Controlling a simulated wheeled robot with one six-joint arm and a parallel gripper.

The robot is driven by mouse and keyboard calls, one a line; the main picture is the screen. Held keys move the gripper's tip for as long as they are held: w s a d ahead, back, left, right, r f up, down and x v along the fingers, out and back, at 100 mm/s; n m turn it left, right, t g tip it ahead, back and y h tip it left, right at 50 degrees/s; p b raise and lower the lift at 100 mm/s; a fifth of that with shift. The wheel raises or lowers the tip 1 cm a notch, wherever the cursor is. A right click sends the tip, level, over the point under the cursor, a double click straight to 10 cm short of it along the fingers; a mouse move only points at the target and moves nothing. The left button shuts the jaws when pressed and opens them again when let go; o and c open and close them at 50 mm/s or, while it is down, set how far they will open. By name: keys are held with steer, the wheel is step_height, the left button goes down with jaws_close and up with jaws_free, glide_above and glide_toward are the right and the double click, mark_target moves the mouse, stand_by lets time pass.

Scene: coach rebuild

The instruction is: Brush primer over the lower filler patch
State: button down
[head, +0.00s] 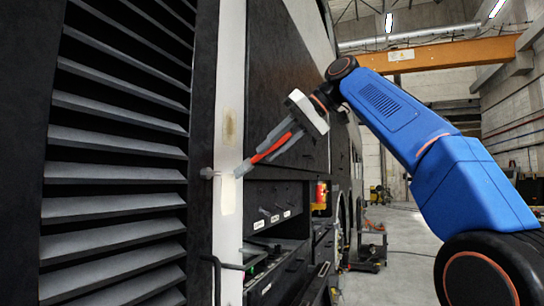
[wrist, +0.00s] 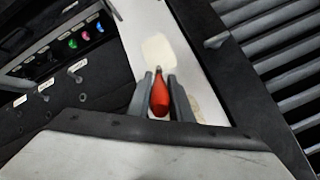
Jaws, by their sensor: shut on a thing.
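My gripper (head: 260,153) is shut on a brush with a red handle (head: 272,147), which also shows between the fingers in the wrist view (wrist: 160,97). The brush points down and left toward a pale pillar (head: 229,80). The lower filler patch (head: 228,198) is a cream rounded square on the pillar; it also shows in the wrist view (wrist: 159,49). The brush tip (head: 240,171) is at or just off the patch's upper edge; I cannot tell if it touches. A brownish upper patch (head: 229,127) sits higher on the pillar, partly hidden by a finger in the wrist view.
A dark louvred panel (head: 120,150) stands left of the pillar, with a small latch (head: 208,173) sticking out beside the patch. A dark handle bar (head: 222,263) crosses below. The floor at right (head: 400,240) is mostly clear.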

steer(key=shift+s+r, duration=0.1)
steer(key=shift+r, duration=0.15)
steer(key=shift+s+f, duration=1.25)
steer(key=shift+f, duration=4.25)
step_height(320, 180, up, 11)
steer(key=a, duration=0.1)
steer(key=shift+d, duration=0.1)
steer(key=shift+s+d, duration=0.35)
steer(key=shift+d, duration=0.55)
steer(key=shift+s+d, duration=0.4)
steer(key=shift+d, duration=0.55)
steer(key=shift+s+d, duration=0.35)
steer(key=shift+d, duration=0.55)
